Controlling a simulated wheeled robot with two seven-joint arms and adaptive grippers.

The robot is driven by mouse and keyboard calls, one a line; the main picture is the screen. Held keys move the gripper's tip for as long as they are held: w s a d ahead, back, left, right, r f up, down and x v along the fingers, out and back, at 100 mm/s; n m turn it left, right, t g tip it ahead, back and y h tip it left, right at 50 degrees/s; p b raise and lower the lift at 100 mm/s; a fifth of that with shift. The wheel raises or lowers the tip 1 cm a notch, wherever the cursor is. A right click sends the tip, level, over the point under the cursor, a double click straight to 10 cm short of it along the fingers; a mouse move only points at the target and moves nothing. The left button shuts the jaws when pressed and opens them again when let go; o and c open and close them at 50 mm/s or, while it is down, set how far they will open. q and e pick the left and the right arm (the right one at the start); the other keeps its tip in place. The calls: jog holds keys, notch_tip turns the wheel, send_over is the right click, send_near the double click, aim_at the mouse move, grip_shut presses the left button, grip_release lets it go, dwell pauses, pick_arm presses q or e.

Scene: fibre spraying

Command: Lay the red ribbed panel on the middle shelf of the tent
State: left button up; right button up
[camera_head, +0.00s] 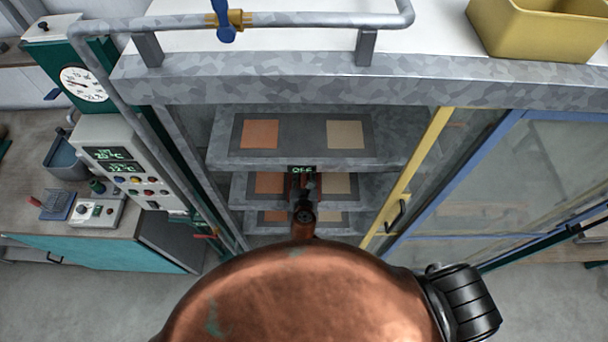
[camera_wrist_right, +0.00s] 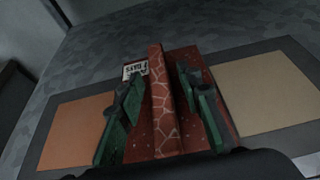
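The red ribbed panel (camera_wrist_right: 185,130) shows in the right wrist view, with a pale-veined rib along its middle and a small white label upside down at its far left. It lies flat on or just above a dark mat, between an orange and a beige square. My right gripper (camera_wrist_right: 160,82) has its green fingers either side of the rib, with a visible gap on each side. In the head view my right gripper (camera_head: 303,190) reaches to the middle shelf (camera_head: 238,190) of the tent, mostly hiding the panel. My left gripper is not in view.
The tent has an upper shelf (camera_head: 222,150) and a lower shelf (camera_head: 255,228) with similar squares. A yellow door frame (camera_head: 418,170) stands at right. A control box (camera_head: 115,160) is at left and a yellow bin (camera_head: 535,35) on top.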

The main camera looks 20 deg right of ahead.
jog(key=v, duration=1.2)
jog(key=shift+f, duration=0.1)
jog(key=shift+f, duration=0.15)
